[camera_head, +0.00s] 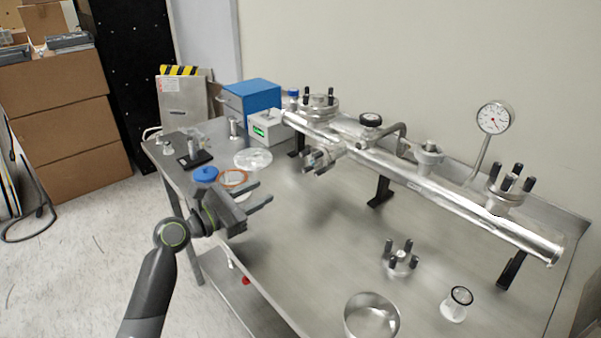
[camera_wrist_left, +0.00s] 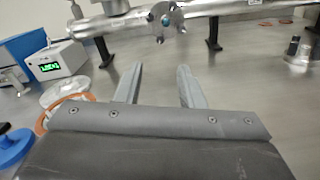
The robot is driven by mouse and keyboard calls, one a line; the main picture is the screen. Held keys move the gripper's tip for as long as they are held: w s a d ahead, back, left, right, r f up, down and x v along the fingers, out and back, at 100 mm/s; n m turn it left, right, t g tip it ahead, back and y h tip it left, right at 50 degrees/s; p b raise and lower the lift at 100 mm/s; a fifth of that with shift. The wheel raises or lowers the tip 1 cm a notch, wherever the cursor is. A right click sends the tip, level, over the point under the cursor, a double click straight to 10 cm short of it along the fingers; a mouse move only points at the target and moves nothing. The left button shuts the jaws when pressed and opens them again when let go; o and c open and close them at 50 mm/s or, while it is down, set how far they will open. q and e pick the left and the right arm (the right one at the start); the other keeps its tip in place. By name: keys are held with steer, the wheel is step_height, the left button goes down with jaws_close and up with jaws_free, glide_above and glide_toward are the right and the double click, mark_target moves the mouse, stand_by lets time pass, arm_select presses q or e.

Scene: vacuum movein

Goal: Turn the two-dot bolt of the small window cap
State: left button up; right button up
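My left gripper (camera_head: 262,192) is over the left part of the metal table, its two fingers apart with nothing between them. It also shows open in the left wrist view (camera_wrist_left: 160,72). A small flanged cap with dark bolts (camera_head: 318,159) sits on a side port of the steel pipe (camera_head: 400,172), up and right of my gripper and apart from it. In the left wrist view this cap (camera_wrist_left: 166,20) lies ahead of the fingers, with a bluish round centre like a window. Dots on its bolts are too small to tell. My right gripper is out of view.
Bolted flanges (camera_head: 318,104) and (camera_head: 507,187) stand on the pipe's top. A gauge (camera_head: 494,118) rises behind. A loose bolted piece (camera_head: 400,262), metal ring (camera_head: 372,318) and small glass-topped part (camera_head: 456,304) lie at front. A blue box (camera_head: 252,98) stands back left. The middle table is clear.

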mark_target(304, 171)
arm_select(q)
steer(key=b+x, duration=0.1)
steer(key=x, duration=1.2)
steer(key=shift+f, duration=0.1)
jaws_close()
